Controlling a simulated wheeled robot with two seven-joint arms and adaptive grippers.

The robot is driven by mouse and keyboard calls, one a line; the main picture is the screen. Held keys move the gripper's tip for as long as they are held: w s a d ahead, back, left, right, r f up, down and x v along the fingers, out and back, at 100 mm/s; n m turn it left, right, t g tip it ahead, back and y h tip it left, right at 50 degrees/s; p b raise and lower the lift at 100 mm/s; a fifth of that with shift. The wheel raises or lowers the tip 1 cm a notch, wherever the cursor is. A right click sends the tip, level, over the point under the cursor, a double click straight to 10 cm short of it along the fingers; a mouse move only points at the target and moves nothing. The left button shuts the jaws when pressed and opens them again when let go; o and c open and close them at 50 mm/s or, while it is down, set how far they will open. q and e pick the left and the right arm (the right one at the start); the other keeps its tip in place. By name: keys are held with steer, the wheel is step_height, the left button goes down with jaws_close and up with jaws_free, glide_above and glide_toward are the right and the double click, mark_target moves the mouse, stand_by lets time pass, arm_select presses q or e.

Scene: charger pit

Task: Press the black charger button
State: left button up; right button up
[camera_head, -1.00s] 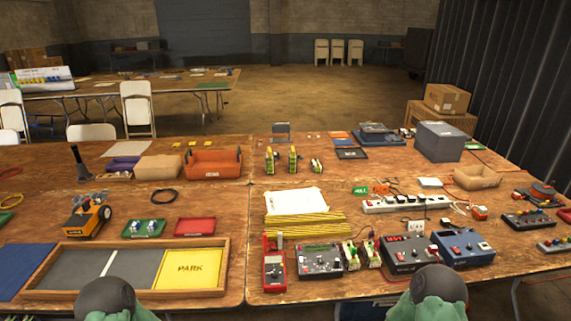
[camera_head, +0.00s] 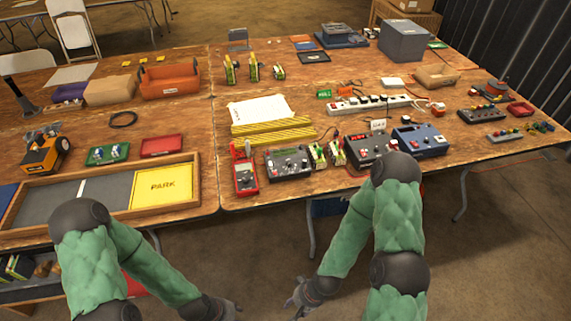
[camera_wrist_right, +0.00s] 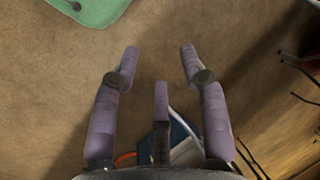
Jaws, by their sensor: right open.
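A black charger box (camera_head: 364,149) with a small red display and controls stands near the front edge of the right table. Its lower right is partly hidden by my right arm, and its buttons are too small to tell apart. A blue charger box (camera_head: 428,140) stands right beside it. A black and grey box (camera_head: 288,163) stands to its left. My right gripper (camera_head: 293,305) hangs low in front of the table, away from the boxes. In the right wrist view it (camera_wrist_right: 160,65) is open and empty over the floor. My left gripper (camera_head: 232,311) also hangs low; its fingers are unclear.
A red multimeter (camera_head: 246,176) and yellow-green modules (camera_head: 318,156) stand along the table's front. A white power strip (camera_head: 368,104) lies behind the chargers. A wooden tray (camera_head: 205,185) with a yellow PARK area lies left. Open floor (camera_head: 500,235) is in front.

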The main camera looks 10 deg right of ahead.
jaws_close()
stand_by(1.1)
